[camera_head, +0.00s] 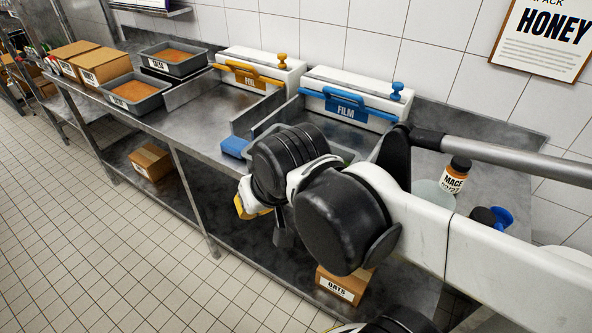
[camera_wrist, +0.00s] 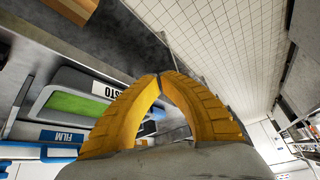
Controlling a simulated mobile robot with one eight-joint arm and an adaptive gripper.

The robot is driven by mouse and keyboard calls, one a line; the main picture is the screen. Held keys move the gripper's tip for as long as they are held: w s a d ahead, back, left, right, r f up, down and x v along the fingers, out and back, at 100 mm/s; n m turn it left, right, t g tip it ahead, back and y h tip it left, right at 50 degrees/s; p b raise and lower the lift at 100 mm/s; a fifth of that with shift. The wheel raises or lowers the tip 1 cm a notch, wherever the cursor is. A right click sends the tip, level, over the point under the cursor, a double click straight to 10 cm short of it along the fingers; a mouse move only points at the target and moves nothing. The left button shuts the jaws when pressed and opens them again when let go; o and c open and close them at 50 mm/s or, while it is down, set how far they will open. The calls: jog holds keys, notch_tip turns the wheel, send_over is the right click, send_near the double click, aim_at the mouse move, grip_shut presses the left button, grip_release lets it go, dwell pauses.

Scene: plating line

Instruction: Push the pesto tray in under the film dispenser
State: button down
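The pesto tray is a grey tray with green contents, mostly hidden behind my arm in the head view. Its green surface (camera_wrist: 82,106) and part of its label show at left in the wrist view. The film dispenser (camera_head: 349,97) is a white unit with a blue handle and blue FILM sign against the wall. Its sign (camera_wrist: 62,136) also shows in the wrist view. My gripper (camera_wrist: 160,76) has yellow fingers with the tips together and nothing seen between them. It is at the tray's labelled front side; contact cannot be told. In the head view it is partly hidden.
A foil dispenser (camera_head: 257,72) stands left of the film one, with a metal divider between. A blue block (camera_head: 235,147) lies at the bench's front edge. A mace bottle (camera_head: 456,174) stands right of my arm. Orange-filled trays (camera_head: 136,92) and cartons (camera_head: 104,67) are further left.

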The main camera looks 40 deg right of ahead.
jog(key=w+d+r+m+g+p, duration=0.4)
jog(key=w+d+m+g+p, duration=0.3)
jog(key=m+p, duration=0.5)
jog(key=w+d+f+t+b, duration=0.1)
jog(key=d+f+b, duration=0.3)
jog(key=f, duration=0.6)
jog(key=shift+w+d+f, duration=0.2)
jog(key=shift+w+d, duration=0.1)
jog(key=shift+d, duration=0.15)
jog(key=w+d, duration=0.1)
jog(key=d, duration=0.3)
jog(key=w+d, duration=0.2)
jog(key=d, duration=0.3)
jog(key=w+d+b, duration=0.1)
jog(key=w+d, duration=0.1)
jog(key=d, duration=0.3)
jog(key=shift+w+d, duration=0.15)
jog(key=shift+d, duration=0.1)
jog(key=shift+a, duration=0.1)
